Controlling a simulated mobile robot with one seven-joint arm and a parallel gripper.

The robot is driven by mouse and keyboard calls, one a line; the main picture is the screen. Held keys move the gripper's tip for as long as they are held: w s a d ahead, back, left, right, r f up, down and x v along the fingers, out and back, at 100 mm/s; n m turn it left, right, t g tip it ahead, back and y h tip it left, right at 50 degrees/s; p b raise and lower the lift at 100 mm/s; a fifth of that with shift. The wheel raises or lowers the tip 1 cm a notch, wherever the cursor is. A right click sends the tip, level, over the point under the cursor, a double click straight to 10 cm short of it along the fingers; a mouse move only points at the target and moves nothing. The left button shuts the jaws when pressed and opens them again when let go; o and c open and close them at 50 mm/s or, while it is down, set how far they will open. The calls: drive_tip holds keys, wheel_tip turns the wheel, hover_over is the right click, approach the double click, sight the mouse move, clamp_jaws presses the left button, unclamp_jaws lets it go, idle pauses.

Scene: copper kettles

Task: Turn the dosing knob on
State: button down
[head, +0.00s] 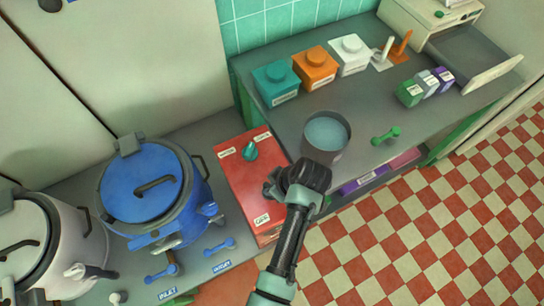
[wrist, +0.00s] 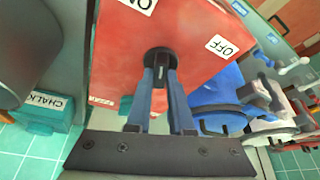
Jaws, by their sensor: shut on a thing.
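The red box (head: 250,185) stands at the counter's edge in the head view, with a teal knob (head: 250,151) on its top. In the wrist view its red face (wrist: 205,20) carries a round black knob (wrist: 161,55) between a partly cut-off ON label (wrist: 141,4) and an OFF label (wrist: 222,46). My gripper (wrist: 161,72) is shut on this black knob, a finger on each side. In the head view my gripper (head: 273,186) is at the box's right side and hides the black knob. The knob's pointing direction is hard to tell.
A blue kettle (head: 140,196) and a white kettle (head: 35,245) stand left of the box. A grey pot (head: 325,135) of bluish liquid is close to my gripper's right. Teal, orange and white canisters line the back. Checkered floor is open at lower right.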

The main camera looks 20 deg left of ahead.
drive_tip(key=shift+w+n+g+b, duration=0.15)
drive_tip(key=shift+n+g+b, duration=0.75)
drive_tip(key=shift+n, duration=1.3)
drive_tip(key=c, duration=0.8)
unclamp_jaws()
drive_tip(key=p+v, duration=0.1)
drive_tip(key=v, duration=1.2)
